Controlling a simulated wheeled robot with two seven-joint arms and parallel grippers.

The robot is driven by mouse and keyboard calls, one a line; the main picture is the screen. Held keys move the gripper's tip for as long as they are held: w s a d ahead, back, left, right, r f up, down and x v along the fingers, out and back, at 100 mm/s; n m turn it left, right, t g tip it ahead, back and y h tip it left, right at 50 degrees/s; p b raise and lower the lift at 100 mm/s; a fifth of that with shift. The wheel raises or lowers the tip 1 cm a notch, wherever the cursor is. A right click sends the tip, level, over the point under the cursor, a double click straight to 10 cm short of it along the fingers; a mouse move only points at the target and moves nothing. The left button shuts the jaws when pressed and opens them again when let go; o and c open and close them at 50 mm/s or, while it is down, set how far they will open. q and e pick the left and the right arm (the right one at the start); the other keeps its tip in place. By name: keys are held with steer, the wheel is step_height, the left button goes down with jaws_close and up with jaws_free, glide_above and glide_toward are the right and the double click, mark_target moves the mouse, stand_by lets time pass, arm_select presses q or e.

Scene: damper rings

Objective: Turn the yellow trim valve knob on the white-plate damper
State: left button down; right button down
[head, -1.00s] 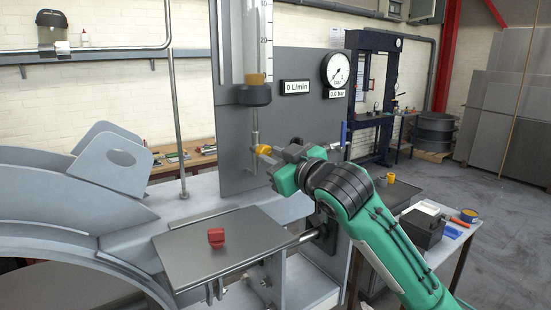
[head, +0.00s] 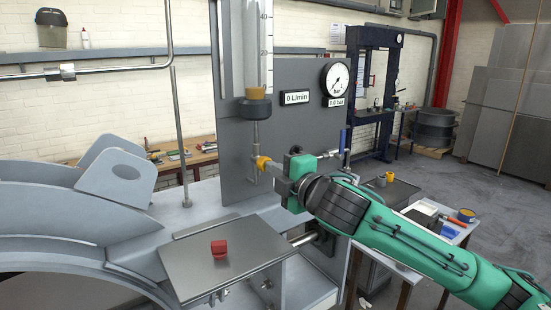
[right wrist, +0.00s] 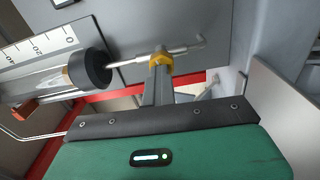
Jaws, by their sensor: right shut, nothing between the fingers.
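The yellow trim valve knob (head: 261,163) sits on a thin pipe below a clear flow tube (head: 258,60), in front of a dark grey panel (head: 300,125). It also shows in the right wrist view (right wrist: 161,58), straight ahead of my fingers. My right gripper (head: 272,169) comes from the right; its fingers (right wrist: 158,80) are shut with nothing between them. Their tips are right at the knob and overlap it in view; I cannot tell whether they touch. I cannot make out a white plate at this knob. My left gripper is out of view.
A pressure gauge (head: 336,79) and a 0 L/min display (head: 296,97) are on the panel. A blue-handled valve (head: 342,140) is behind my arm. A side table with small items stands at right.

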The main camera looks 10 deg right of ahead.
steer(key=n+p, duration=0.3)
steer(key=n, duration=0.1)
steer(key=shift+f, duration=0.1)
steer(key=shift+w, duration=0.1)
stand_by(0.3)
steer(key=n+p, duration=0.4)
steer(key=n, duration=0.1)
